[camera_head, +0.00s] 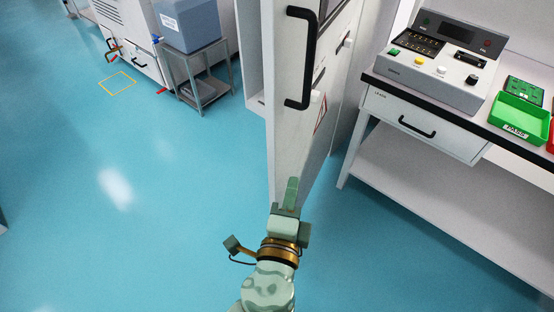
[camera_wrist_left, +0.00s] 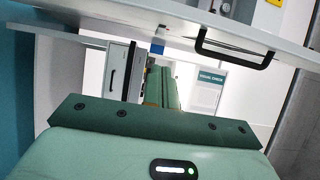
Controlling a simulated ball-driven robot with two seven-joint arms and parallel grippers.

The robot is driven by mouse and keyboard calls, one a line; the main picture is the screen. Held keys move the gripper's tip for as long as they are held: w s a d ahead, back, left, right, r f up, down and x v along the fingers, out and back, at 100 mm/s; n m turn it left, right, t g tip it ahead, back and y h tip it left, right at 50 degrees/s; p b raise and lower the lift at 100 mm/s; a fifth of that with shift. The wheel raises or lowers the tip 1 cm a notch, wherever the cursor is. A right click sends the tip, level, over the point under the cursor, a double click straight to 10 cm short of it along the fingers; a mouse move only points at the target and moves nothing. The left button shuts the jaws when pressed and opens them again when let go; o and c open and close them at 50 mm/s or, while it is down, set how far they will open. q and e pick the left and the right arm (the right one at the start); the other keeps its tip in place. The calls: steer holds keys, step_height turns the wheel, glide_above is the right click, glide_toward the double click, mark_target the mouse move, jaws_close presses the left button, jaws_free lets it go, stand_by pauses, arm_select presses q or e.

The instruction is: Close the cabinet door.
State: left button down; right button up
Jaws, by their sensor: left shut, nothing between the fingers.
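The white cabinet door (camera_head: 287,135) stands open in the middle of the head view, with a long black vertical handle (camera_head: 312,58). Its lower end reaches down to around my left gripper (camera_head: 291,192). This gripper is shut and empty, pointing up the picture at the lower part of the door. I cannot tell whether it touches the door. In the left wrist view, the shut green fingers (camera_wrist_left: 161,87) point forward, below a pale panel with a black handle (camera_wrist_left: 235,50). I cannot tell which furniture that panel belongs to. My right gripper is out of view.
On the right, a white bench with a drawer (camera_head: 425,125) carries a grey tester (camera_head: 440,65) and a green bin (camera_head: 520,115). A grey cart (camera_head: 205,80) with a blue-grey box (camera_head: 188,22) stands at upper left. The blue floor (camera_head: 130,200) on the left is clear.

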mark_target(280, 153)
arm_select(q)
steer(key=shift+w+a+b, duration=0.2)
steer(key=shift+w+a, duration=0.25)
steer(key=shift+w, duration=1.1)
steer(key=shift+w+a+b, duration=0.15)
steer(key=shift+w+a, duration=0.25)
steer(key=shift+w, duration=1.15)
steer(key=shift+w+a+b, duration=0.2)
steer(key=shift+w+a, duration=0.25)
steer(key=shift+w, duration=1.1)
steer(key=shift+a, duration=0.1)
